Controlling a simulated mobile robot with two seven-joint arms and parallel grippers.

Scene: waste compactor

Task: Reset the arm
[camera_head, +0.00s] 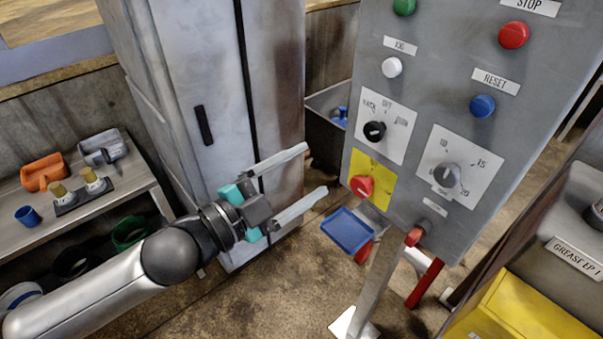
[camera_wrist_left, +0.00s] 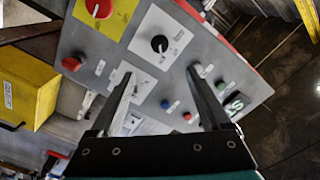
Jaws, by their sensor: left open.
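My left gripper (camera_head: 316,171) is open and empty, in front of the grey cabinet and to the left of the control panel (camera_head: 433,68). In the left wrist view its two fingers (camera_wrist_left: 166,88) spread apart with the panel behind them. The panel carries a blue RESET button (camera_head: 482,106), a red STOP button (camera_head: 513,35), a white button (camera_head: 391,67), a black selector knob (camera_head: 375,131), a grey dial (camera_head: 447,176) and a red knob on a yellow plate (camera_head: 361,187). The fingers look apart from the panel. My right gripper is not in view.
A grey cabinet (camera_head: 182,68) stands behind the left gripper. A shelf at left holds an orange item (camera_head: 42,172) and a blue cup (camera_head: 28,216). A blue tray (camera_head: 347,230) is below the panel. A yellow box (camera_head: 515,306) is at bottom right.

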